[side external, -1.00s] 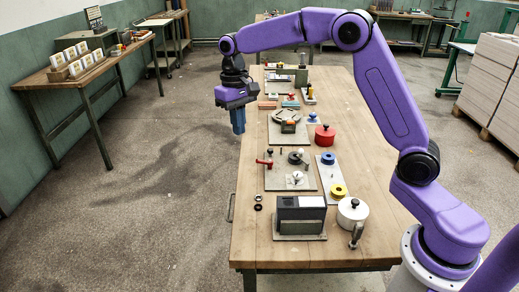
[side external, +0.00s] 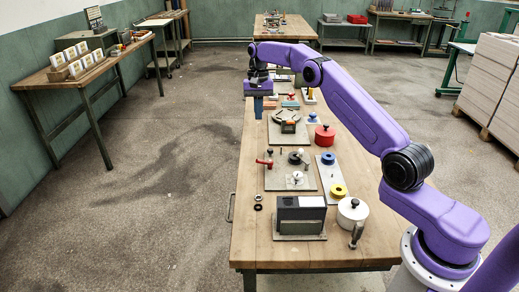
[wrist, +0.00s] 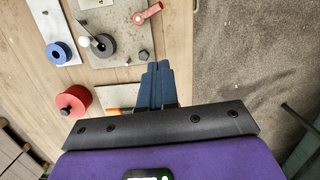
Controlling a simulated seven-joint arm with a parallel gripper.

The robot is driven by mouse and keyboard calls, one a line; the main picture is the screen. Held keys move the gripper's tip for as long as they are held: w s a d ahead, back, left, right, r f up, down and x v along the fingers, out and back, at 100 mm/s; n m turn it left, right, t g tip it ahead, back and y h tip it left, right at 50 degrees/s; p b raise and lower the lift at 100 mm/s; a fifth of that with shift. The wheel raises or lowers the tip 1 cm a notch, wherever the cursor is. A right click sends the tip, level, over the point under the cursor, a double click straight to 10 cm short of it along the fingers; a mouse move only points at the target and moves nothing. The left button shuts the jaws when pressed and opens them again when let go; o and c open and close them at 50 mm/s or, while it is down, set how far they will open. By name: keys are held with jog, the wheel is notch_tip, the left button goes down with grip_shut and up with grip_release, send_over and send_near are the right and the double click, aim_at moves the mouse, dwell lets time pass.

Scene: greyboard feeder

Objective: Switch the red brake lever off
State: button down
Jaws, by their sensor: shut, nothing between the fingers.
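The red brake lever (side external: 265,162) sits at the left side of a grey plate (side external: 277,183) on the bench. In the wrist view the red lever (wrist: 148,13) shows near the top, pointing to the lower left, beside a black disc (wrist: 104,46) on the same plate. My gripper (side external: 258,112) is beyond that plate, near the bench's left edge, well apart from the lever. In the wrist view its blue fingers (wrist: 155,82) are together with nothing between them.
A red pot (side external: 325,136) and a strip with blue and yellow rings (side external: 330,174) stand right of the lever plate. A black-and-grey box (side external: 300,208) and a white pot (side external: 352,212) are nearer. Another fixture (side external: 288,125) lies beyond the plate. Open floor lies left.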

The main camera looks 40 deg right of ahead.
dwell(0.3)
send_near(264, 163)
jog(key=w+d+f, duration=0.2)
jog(key=w+f, duration=0.2)
jog(key=shift+s+a+f, duration=0.35)
jog(key=shift+s+a, duration=0.25)
jog(key=shift+a, duration=0.05)
jog(key=shift+s+a+f, duration=0.35)
jog(key=shift+s+a, duration=0.25)
